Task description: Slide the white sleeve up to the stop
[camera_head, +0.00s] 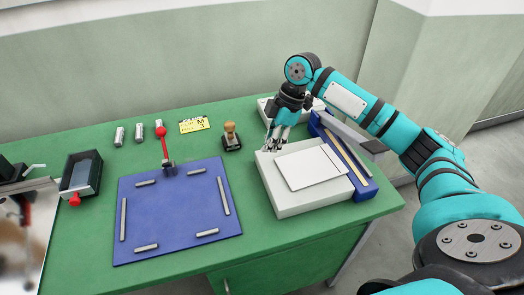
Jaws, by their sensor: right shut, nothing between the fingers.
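I cannot make out a white sleeve or its stop for certain in the head view. My right gripper (274,144) is shut and empty, pointing down at the back left edge of a white box (288,206). I cannot tell whether its fingertips touch the box. A pale flat panel (309,167) lies on the box top. At the left edge is a grey and black mechanism (22,190) with a red part, cut off by the frame. My left gripper does not show.
On the green table (190,262) lies a blue board (178,213) with several grey bars. A red-knobbed lever (164,145), a wooden-handled stamp (231,137), a yellow card (194,125), small metal cylinders (119,137) and a dark tray (81,172) stand around it. A blue rack (367,192) is right of the box.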

